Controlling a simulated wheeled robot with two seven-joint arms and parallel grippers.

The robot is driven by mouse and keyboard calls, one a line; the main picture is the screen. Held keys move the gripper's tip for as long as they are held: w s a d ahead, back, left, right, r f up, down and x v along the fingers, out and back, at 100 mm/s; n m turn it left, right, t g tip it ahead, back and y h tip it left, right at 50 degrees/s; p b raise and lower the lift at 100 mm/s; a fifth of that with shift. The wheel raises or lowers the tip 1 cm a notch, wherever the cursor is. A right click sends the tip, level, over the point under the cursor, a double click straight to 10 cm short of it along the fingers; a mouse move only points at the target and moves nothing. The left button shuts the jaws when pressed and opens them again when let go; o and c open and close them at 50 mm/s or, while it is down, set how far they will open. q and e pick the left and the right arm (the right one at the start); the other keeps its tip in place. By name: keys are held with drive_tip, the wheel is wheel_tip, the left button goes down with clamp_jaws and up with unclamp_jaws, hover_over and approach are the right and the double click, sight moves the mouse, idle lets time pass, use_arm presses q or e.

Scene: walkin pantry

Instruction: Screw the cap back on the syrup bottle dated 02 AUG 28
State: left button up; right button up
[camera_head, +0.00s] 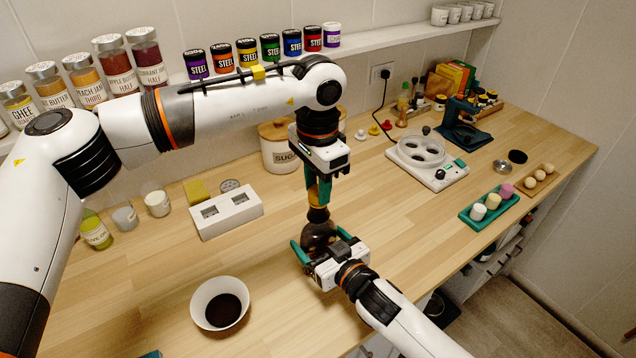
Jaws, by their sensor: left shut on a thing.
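The syrup bottle (318,235) is dark brown and round-bodied, and it stands upright near the middle of the counter. My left gripper (318,203) points straight down over its neck and is shut on the cap (318,198), a yellowish piece mostly hidden between the green fingers. The cap is in line with the neck; whether its thread is engaged cannot be seen. My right gripper (322,244) comes from the lower right, with one green finger on each side of the bottle's body, closed around it. No date is readable on the bottle.
A white bowl of dark liquid (220,303) stands at the front left. A white two-slot block (226,211) and a sugar canister (278,147) are behind. A white appliance (427,160) and a green tray (489,208) are to the right. A jar shelf (370,40) runs above.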

idle(0.3)
use_arm(q)
drive_tip(key=o, duration=0.9)
drive_tip(key=shift+r, duration=2.3)
drive_tip(key=shift+c, duration=0.2)
